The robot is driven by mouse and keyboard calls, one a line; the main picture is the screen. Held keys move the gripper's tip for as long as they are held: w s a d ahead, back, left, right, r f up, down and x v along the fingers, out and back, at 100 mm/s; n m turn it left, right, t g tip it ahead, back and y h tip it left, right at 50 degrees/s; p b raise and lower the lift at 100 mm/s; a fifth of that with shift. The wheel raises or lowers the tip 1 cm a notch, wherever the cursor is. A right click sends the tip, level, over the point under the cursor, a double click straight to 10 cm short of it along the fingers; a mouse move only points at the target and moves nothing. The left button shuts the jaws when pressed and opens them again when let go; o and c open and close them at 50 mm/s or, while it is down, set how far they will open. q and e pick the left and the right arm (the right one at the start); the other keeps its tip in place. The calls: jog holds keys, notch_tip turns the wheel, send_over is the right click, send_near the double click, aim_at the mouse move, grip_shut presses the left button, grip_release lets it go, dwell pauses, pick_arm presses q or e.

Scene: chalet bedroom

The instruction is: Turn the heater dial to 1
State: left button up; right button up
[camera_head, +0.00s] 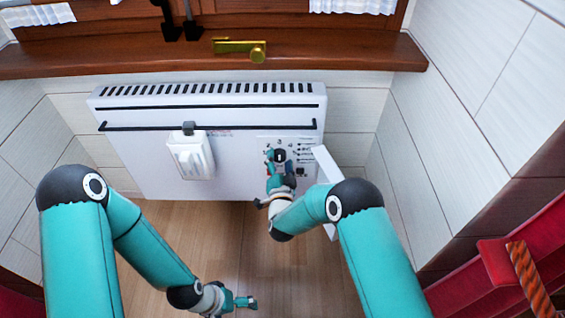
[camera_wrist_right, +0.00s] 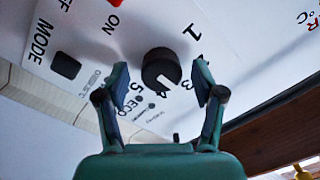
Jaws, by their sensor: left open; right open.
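The white heater (camera_head: 225,110) is mounted on the wall below the window sill, its control panel at its right end. The black dial (camera_wrist_right: 161,68) shows in the right wrist view, with the printed 1 above right of it, 3 to its right and 5 below left. I cannot tell which number it points to. My right gripper (camera_wrist_right: 164,88) is open, with one finger on each side of the dial; I cannot tell whether they touch it. In the head view my right gripper (camera_head: 277,160) partly covers the panel. My left gripper (camera_head: 246,302) is open and empty, low over the floor.
A black MODE button (camera_wrist_right: 66,65) and a red ON switch (camera_wrist_right: 115,3) are beside the dial. A white box (camera_head: 190,158) hangs on the heater front. A flap (camera_head: 325,165) stands open at the panel's right. The wooden sill (camera_head: 150,63) runs above.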

jog(key=shift+w, duration=0.25)
jog(key=c, duration=1)
jog(key=shift+d, duration=0.4)
jog(key=shift+c, duration=0.7)
jog(key=shift+a, duration=0.3)
jog(key=shift+f, duration=0.1)
